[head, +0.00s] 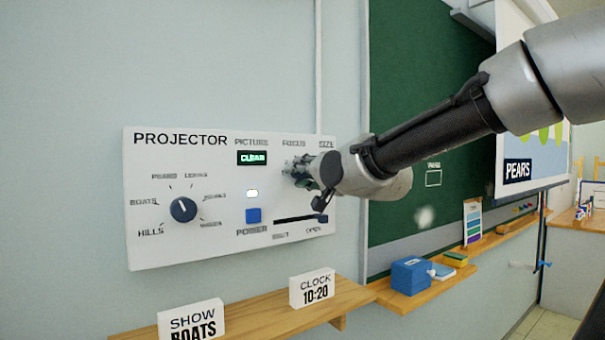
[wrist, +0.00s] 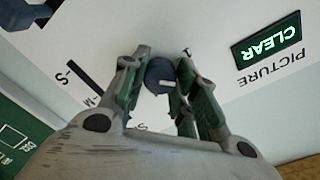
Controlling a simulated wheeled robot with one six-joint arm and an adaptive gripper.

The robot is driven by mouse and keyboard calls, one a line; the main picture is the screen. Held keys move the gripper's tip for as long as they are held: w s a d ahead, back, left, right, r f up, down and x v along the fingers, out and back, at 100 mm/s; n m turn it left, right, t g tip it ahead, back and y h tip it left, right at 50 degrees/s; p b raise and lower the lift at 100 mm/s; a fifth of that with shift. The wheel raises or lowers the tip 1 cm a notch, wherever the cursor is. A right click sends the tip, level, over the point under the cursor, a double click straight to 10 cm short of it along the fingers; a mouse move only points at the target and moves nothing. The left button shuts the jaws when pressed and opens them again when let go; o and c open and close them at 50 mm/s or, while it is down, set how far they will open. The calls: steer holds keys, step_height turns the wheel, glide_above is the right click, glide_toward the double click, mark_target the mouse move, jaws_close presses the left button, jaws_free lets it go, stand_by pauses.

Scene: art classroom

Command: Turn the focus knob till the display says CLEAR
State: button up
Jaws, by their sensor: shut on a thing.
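The white projector panel (head: 160,245) is on the wall in the head view. Its small display (head: 252,158), under the word PICTURE, reads CLEAR in green. The display also reads CLEAR, upside down, in the wrist view (wrist: 267,42). My gripper (head: 300,170) is at the panel below the word FOCUS and hides the knob in the head view. In the wrist view the round dark blue focus knob (wrist: 160,75) is between the fingers of my gripper (wrist: 161,82), which are shut on it.
A selector dial (head: 183,209), a blue power button (head: 253,215) and a slider (head: 300,219) share the panel. A wooden shelf (head: 250,328) below holds the SHOW BOATS sign (head: 192,320) and the CLOCK 10:20 sign (head: 312,288). A blue box (head: 411,275) sits on the chalkboard ledge.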

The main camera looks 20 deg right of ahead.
steer(key=shift+m, duration=0.3)
stand_by(0.4)
steer(key=o, duration=1)
steer(key=v, duration=1.2)
steer(key=shift+d, duration=0.1)
